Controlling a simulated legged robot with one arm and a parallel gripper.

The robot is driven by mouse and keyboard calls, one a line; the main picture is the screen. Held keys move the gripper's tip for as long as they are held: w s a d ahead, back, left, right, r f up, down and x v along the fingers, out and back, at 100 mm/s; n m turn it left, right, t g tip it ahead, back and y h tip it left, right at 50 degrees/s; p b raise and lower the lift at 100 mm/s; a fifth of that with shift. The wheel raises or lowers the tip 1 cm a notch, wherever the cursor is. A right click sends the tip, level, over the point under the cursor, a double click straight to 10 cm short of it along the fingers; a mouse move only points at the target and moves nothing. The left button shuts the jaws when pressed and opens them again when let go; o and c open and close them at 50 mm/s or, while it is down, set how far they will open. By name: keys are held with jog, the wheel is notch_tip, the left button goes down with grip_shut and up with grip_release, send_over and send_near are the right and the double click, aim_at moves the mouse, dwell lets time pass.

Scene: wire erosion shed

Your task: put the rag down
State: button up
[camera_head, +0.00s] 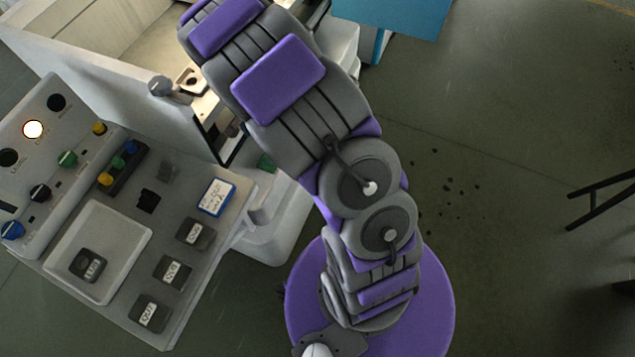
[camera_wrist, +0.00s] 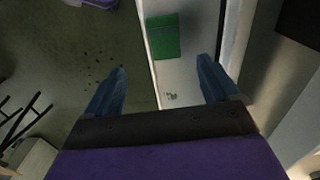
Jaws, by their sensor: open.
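A flat green piece (camera_wrist: 163,36), which looks like the folded rag, lies on a pale ledge of the machine (camera_wrist: 184,75) in the wrist view. A bit of green (camera_head: 267,163) also shows beside my arm in the head view, mostly hidden. My gripper (camera_wrist: 162,64) is open, its two blue fingers spread wide with nothing between them. The green piece is ahead of the fingertips, in line with the gap and apart from both fingers. The head view does not clearly show my gripper.
A control panel (camera_head: 225,253) with knobs, small labelled blocks and a pale tray (camera_head: 135,236) stands at left. The white machine tank (camera_head: 90,50) is behind it. A blue surface (camera_head: 410,15) is at the top. Open floor with dark spots lies to the right, near a dark frame (camera_head: 600,200).

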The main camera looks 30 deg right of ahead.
jog(key=s+r+n+g, duration=0.1)
jog(key=s+r+n, duration=0.6)
jog(key=s+r, duration=1.35)
jog(key=s+r+n, duration=0.1)
jog(key=s+n, duration=0.2)
jog(key=s, duration=0.9)
jog(key=shift+s+g, duration=0.3)
jog(key=shift+s, duration=0.1)
jog(key=shift+a, duration=0.3)
jog(key=shift+d, duration=0.15)
jog(key=shift+o, duration=0.4)
